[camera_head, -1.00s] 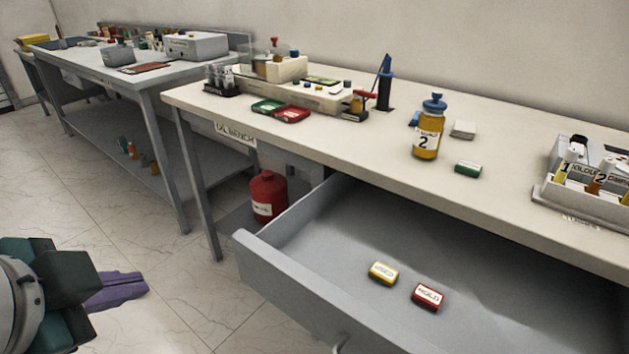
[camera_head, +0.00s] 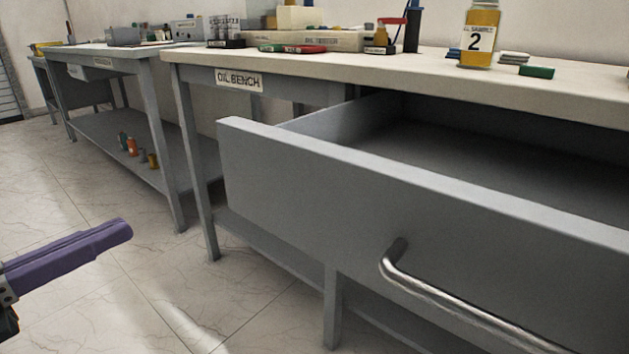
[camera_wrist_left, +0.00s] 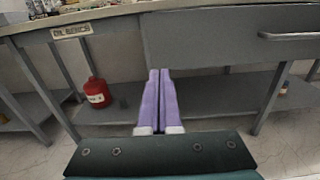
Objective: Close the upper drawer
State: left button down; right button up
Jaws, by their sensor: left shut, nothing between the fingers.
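The upper drawer (camera_head: 300,195) of the oil bench is pulled far out, its grey front facing me. Its metal bar handle (camera_head: 470,310) runs off the lower right of the head view. My left gripper (camera_head: 128,229) has purple fingers, shut and empty, left of the drawer front and apart from it. In the left wrist view the drawer front (camera_wrist_left: 200,42) is ahead, with the handle (camera_wrist_left: 290,35) at upper right. The shut fingers (camera_wrist_left: 159,75) point toward the drawer's lower left part there. My right gripper is not in view.
The oil bench top (camera_head: 350,62) carries a numbered yellow bottle (camera_head: 480,35), a green block (camera_head: 537,72) and other items. A second bench (camera_head: 110,52) stands at the left. A red canister (camera_wrist_left: 97,92) stands under the oil bench. The floor (camera_head: 110,300) before the benches is clear.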

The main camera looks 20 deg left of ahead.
aim_at(234, 178)
pick_arm(q)
jog(key=x, duration=1.2)
jog(key=shift+w+d, duration=0.15)
jog(key=shift+w, duration=0.2)
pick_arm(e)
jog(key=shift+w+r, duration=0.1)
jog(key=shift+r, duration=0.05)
pick_arm(q)
jog(key=shift+w, duration=0.1)
